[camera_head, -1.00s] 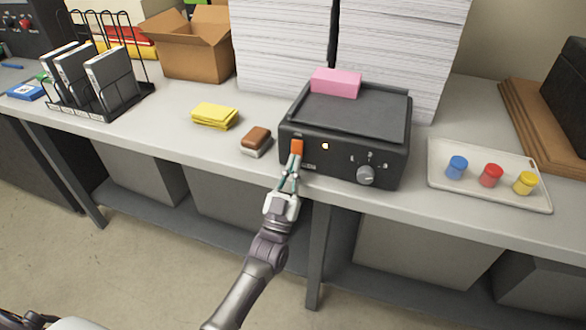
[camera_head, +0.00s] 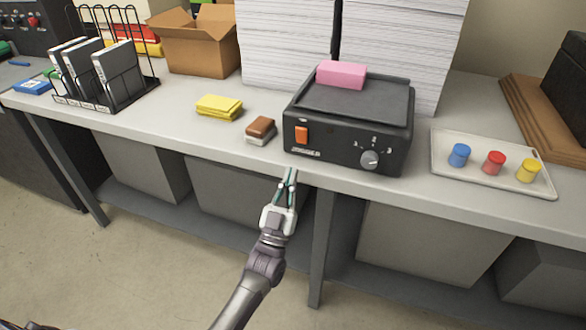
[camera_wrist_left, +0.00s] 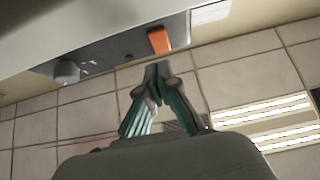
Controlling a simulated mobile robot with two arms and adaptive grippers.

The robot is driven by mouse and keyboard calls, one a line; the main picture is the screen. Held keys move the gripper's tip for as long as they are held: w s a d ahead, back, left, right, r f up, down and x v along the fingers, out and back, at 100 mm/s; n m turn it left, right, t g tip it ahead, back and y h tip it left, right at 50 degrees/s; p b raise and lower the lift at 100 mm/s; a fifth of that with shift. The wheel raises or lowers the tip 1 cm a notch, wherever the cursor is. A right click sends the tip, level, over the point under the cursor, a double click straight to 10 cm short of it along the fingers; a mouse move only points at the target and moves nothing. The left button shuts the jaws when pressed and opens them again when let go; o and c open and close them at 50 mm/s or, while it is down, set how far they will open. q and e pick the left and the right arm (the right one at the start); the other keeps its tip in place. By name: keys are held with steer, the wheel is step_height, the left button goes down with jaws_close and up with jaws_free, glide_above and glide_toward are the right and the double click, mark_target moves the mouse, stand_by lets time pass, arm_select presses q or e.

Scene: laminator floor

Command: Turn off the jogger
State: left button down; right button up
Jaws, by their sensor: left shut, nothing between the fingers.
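The jogger (camera_head: 345,128) is a black box with a flat tray top, standing on the grey table. On its front are an orange rocker switch (camera_head: 301,135) at the left and a grey knob (camera_head: 369,160) at the right. No lit lamp shows on its front. My left gripper (camera_head: 289,172) is shut and empty, in front of the table edge and apart from the switch. In the left wrist view the fingertips (camera_wrist_left: 157,68) are together, and the orange switch (camera_wrist_left: 159,40) shows just beyond them. My right gripper is not in view.
A pink block (camera_head: 341,74) lies on the jogger. A brown and white eraser (camera_head: 260,130) and yellow cloths (camera_head: 219,107) lie to its left. A tray (camera_head: 490,184) with blue, red and yellow pots is to the right. Tall paper stacks (camera_head: 290,45) stand behind.

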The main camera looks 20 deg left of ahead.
arm_select(q)
steer(key=s+f+b, duration=0.1)
steer(key=s+f, duration=0.3)
steer(key=f, duration=0.1)
steer(key=shift+f+b, duration=0.3)
steer(key=shift+b, duration=0.05)
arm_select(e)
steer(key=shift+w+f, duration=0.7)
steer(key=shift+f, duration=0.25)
arm_select(q)
steer(key=shift+a, duration=0.1)
